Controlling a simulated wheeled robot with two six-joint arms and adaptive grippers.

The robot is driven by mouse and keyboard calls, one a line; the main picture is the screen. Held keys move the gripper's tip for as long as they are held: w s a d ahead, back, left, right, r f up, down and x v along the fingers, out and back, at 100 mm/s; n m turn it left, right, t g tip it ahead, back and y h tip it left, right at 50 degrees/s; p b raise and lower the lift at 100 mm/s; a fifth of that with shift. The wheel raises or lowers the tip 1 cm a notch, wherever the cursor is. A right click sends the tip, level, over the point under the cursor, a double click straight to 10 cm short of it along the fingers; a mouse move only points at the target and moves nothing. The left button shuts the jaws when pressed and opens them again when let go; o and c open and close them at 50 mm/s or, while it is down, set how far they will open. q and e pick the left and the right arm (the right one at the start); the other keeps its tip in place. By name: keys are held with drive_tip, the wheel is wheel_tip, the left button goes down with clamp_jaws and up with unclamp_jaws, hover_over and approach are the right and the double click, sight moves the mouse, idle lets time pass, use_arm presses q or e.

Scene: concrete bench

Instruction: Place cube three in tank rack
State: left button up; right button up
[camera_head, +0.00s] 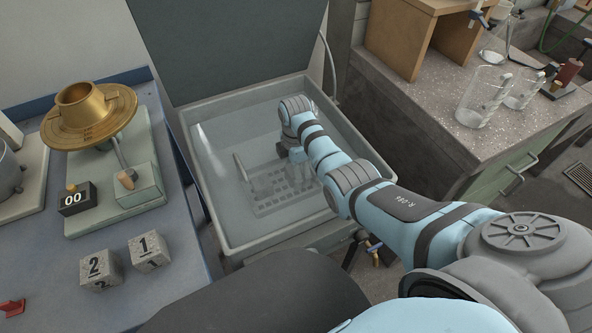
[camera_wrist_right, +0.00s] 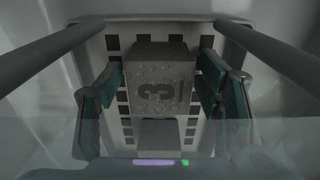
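Cube three (camera_wrist_right: 158,88), a grey cube marked with a dark 3, shows in the right wrist view over the rack's grid of dark square holes. The tank rack (camera_head: 285,199) lies on the floor of the grey tank (camera_head: 217,222), blurred by water. My right gripper (camera_wrist_right: 160,75) reaches down into the tank; its teal fingers stand apart, one on each side of the cube, and a narrow gap shows at the left finger. In the head view my right gripper (camera_head: 297,155) partly hides the cube area. I cannot tell how the cube rests on the rack. My left gripper is out of view.
Cubes two (camera_head: 100,270) and one (camera_head: 149,251) sit on the blue bench (camera_head: 200,290) at left. Glass beakers (camera_head: 484,97) stand on the right counter. Tank walls surround my right gripper.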

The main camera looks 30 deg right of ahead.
wheel_tip(320, 180, up, 12)
drive_tip(key=p, duration=0.5)
drive_tip(key=shift+r+p, duration=0.15)
drive_tip(key=shift+p, duration=0.2)
drive_tip(key=shift+r, duration=0.1)
